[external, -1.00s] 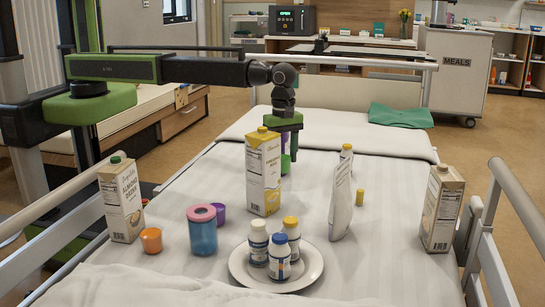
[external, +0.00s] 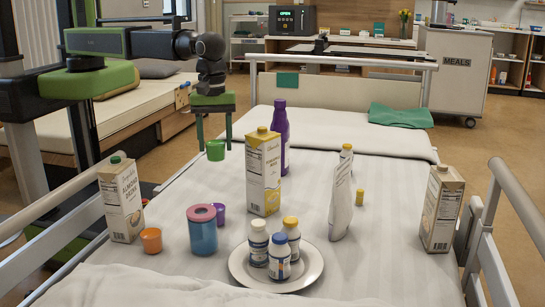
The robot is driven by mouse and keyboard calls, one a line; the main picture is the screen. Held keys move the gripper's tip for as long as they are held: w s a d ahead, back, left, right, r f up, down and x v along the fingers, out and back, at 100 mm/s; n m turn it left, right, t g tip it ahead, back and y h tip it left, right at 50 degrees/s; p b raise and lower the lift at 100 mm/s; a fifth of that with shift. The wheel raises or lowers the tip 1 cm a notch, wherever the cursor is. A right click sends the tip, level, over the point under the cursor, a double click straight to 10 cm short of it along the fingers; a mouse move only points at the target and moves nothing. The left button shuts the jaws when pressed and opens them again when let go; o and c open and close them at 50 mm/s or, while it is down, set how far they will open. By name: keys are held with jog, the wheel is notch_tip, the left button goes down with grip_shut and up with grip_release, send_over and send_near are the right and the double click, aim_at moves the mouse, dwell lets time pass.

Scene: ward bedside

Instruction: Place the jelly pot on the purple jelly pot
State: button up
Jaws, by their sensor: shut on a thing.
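My gripper (external: 214,143) is shut on a small green jelly pot (external: 215,151). It holds the pot upright in the air above the left part of the bed, left of the tall yellow-and-white carton. The purple jelly pot (external: 219,213) stands on the bed, lower in the picture than the held pot and nearly in line with it. The blue jar with a pink lid partly hides the purple pot's left side.
The blue jar (external: 202,235), orange pot (external: 151,240) and almond drink carton (external: 121,200) stand at left. The yellow-and-white carton (external: 263,175) and purple bottle (external: 281,135) stand right of my gripper. A plate (external: 308,272) holds several bottles in front.

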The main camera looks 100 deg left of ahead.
jog(key=s+d+r, duration=0.1)
jog(key=s+d, duration=0.7)
jog(key=d, duration=0.4)
jog(key=w+a+f+b, duration=0.2)
jog(key=w, duration=0.1)
jog(key=w+a+f+b, duration=0.2)
jog(key=w, duration=0.1)
jog(key=w+a+f+b, duration=0.1)
jog(key=w+f+b, duration=0.1)
jog(key=w+f, duration=0.1)
jog(key=shift+w+a, duration=0.1)
jog(key=shift+a, duration=0.3)
jog(key=shift+w+a, duration=0.2)
jog(key=shift+w, duration=0.05)
jog(key=b, duration=0.5)
send_over(215, 204)
notch_tip(215, 204, down, 4)
jog(key=shift+f, duration=0.15)
jog(key=shift+r+p, duration=0.2)
jog(key=shift+p, duration=0.25)
jog(key=shift+f, duration=0.1)
jog(key=o, duration=1.4)
